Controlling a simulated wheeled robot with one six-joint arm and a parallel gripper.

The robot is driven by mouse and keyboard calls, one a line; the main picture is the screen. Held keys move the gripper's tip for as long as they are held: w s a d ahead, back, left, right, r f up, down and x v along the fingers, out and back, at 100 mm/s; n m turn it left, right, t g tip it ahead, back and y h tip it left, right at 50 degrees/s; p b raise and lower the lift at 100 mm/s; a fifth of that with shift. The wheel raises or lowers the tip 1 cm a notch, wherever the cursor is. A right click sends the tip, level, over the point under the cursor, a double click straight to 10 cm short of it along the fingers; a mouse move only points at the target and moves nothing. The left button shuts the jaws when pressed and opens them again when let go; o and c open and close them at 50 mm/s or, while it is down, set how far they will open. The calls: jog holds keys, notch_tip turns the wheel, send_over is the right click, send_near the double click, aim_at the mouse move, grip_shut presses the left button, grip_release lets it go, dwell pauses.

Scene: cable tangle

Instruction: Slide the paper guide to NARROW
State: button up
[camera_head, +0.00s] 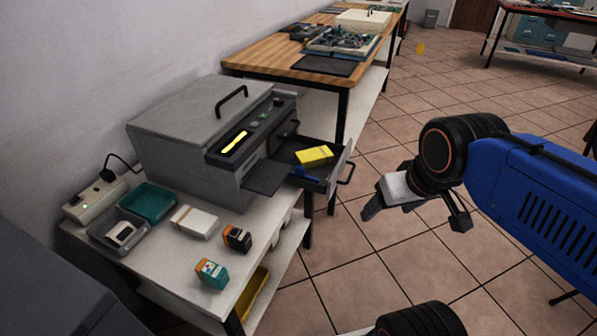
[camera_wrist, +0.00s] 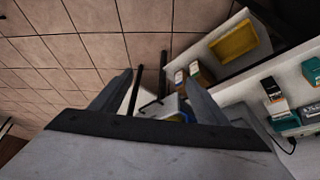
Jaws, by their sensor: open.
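The grey printer (camera_head: 190,140) stands on a white-topped bench with its paper drawer (camera_head: 334,174) pulled out on the right. A small blue piece (camera_head: 303,174), which looks like the paper guide, sits in the drawer beside a yellow block (camera_head: 314,155). Its exact setting and any NARROW mark are too small to read. A bit of blue also shows in the wrist view (camera_wrist: 183,117), partly hidden behind my gripper. My gripper (camera_head: 416,214) is open and empty, to the right of the drawer and apart from it. Its two spread fingers also show in the wrist view (camera_wrist: 159,76).
On the bench are a power strip (camera_head: 95,199), a teal tray (camera_head: 147,202), a white box (camera_head: 194,222) and two cartridges (camera_head: 237,238) (camera_head: 211,274). Tiled floor lies open beyond.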

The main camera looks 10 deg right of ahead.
jog(key=c, duration=0.4)
jog(key=shift+w+r, duration=0.2)
jog(key=c, duration=0.5)
jog(key=w+a+r+n, duration=0.1)
jog(key=w+r, duration=0.1)
jog(key=w, duration=0.1)
jog(key=w+a+r+n+g, duration=0.1)
jog(key=w+a+r+n, duration=0.1)
jog(key=w+r, duration=0.1)
jog(key=w+a+r+n+g, duration=0.1)
jog(key=w+r+n, duration=0.1)
jog(key=w, duration=0.3)
jog(key=shift+w+a+r, duration=0.25)
jog(key=shift+a+r, duration=0.05)
jog(key=shift+r, duration=0.3)
jog(key=shift+c, duration=0.7)
jog(key=n+g, duration=0.3)
jog(key=n, duration=0.3)
send_near(300, 167)
notch_tip(300, 167, down, 8)
jog(key=shift+f, duration=0.2)
grip_shut()
